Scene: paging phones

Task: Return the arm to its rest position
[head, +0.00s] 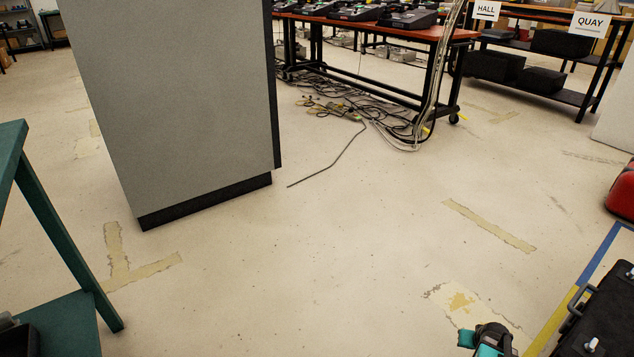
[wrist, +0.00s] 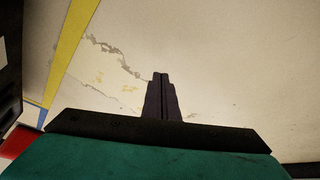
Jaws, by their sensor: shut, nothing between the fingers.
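My gripper (wrist: 161,78) shows in the wrist view with its two dark fingers together and nothing between them. It points out over bare, pale floor. A teal and black part of my arm shows at the bottom edge of the head view, right of the middle. The fingers cannot be made out there.
A grey cabinet (head: 180,105) stands left of centre. A teal bench (head: 45,205) is at the left edge. A phone table (head: 400,32) with loose cables (head: 385,125) below is at the back. A black case (head: 600,320) lies at lower right. The middle floor is clear.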

